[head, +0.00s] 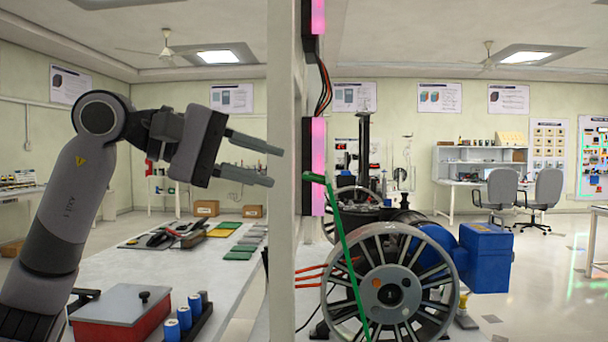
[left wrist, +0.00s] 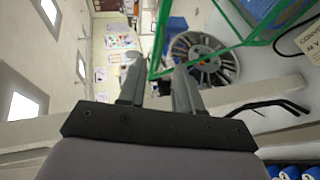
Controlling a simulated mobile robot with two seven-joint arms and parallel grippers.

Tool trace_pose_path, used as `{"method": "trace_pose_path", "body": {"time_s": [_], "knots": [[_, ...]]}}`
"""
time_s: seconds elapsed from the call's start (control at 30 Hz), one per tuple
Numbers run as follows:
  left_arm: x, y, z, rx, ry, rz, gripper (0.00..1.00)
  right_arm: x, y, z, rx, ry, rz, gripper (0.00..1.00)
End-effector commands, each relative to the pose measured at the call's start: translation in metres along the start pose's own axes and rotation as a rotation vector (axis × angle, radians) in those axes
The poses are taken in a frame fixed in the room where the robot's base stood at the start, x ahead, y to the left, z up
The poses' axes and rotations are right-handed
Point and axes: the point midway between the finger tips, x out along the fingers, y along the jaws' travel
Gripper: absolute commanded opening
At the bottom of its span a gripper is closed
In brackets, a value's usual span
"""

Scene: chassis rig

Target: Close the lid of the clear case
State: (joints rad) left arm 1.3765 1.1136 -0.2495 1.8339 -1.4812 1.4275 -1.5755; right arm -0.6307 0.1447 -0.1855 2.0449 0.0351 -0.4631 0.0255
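The clear case is hard to make out. In the head view a thin green bar (head: 346,245) with a knob-like upper end slants in front of a spoked wheel; it looks like a lid edge seen nearly edge-on. In the left wrist view green edging (left wrist: 232,44) outlines what looks like a clear panel, raised and tilted. The case's base is not clearly seen. My left gripper (head: 277,167) is open and empty, left of the bar's upper end and apart from it in the head view. In the left wrist view its fingers (left wrist: 158,66) point toward the green edging. My right gripper is out of view.
A white upright post (head: 281,230) with pink-lit strips stands beside my left fingertips. The wheel (head: 390,285) and a blue motor (head: 485,258) are at right. A red box (head: 122,315) and blue cylinders (head: 185,318) sit on the white table (head: 235,300) below my left arm.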

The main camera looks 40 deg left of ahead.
Motion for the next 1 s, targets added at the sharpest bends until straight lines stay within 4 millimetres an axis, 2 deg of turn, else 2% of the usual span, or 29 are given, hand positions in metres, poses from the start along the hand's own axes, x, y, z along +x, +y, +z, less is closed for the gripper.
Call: {"method": "trace_pose_path", "body": {"time_s": [0.17,0.6,0.97,1.0], "knots": [[0.005,0.0,0.001,-0.001,-0.003,0.0,0.34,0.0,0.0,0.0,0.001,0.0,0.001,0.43],[0.064,0.001,0.001,-0.001,-0.004,0.0,0.34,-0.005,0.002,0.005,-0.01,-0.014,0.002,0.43],[0.072,0.0,0.001,-0.001,-0.002,0.0,0.34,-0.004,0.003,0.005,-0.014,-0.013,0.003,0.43],[0.072,0.0,0.001,-0.001,-0.002,0.0,0.27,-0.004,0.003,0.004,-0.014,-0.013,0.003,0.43]]}}
